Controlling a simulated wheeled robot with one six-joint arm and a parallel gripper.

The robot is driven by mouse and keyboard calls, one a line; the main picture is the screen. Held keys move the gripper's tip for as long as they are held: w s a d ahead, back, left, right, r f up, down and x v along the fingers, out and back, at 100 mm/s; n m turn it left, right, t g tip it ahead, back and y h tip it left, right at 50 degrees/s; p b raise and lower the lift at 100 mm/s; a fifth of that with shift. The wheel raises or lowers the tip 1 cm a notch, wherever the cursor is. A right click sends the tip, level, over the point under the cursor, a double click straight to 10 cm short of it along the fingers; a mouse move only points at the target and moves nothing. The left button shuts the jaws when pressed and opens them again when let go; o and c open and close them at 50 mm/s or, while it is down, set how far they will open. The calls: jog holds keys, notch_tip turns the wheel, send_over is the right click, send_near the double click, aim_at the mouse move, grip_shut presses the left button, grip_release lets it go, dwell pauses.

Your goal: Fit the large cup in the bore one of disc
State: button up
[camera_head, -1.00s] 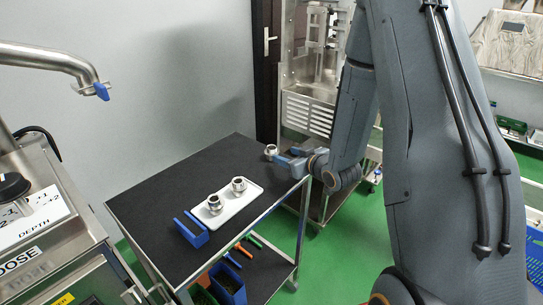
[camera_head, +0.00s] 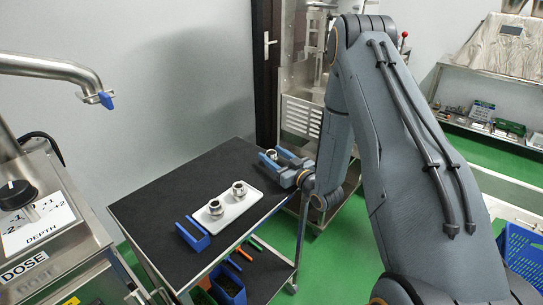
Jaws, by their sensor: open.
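A small metal cup (camera_head: 271,153) stands near the far right corner of the black cart top (camera_head: 165,205). My gripper (camera_head: 274,157) is open there, its blue-tipped fingers on either side of this cup; whether they touch it I cannot tell. Two more metal cups, a front one (camera_head: 215,208) and a rear one (camera_head: 239,188), stand on a white tray (camera_head: 233,217) on the cart. Which cup is the large one is not clear at this size. I cannot make out a disc with bores.
A blue holder (camera_head: 193,234) stands on the cart beside the tray. The steel dosing machine (camera_head: 60,245) with a dial and an overhead spout (camera_head: 65,70) is at the left. A steel cabinet (camera_head: 301,115) stands behind the cart. The cart's left part is clear.

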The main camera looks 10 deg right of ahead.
jog(key=shift+w+a, duration=0.25)
jog(key=shift+w, duration=0.4)
jog(key=c, duration=0.8)
jog(key=shift+r, duration=0.1)
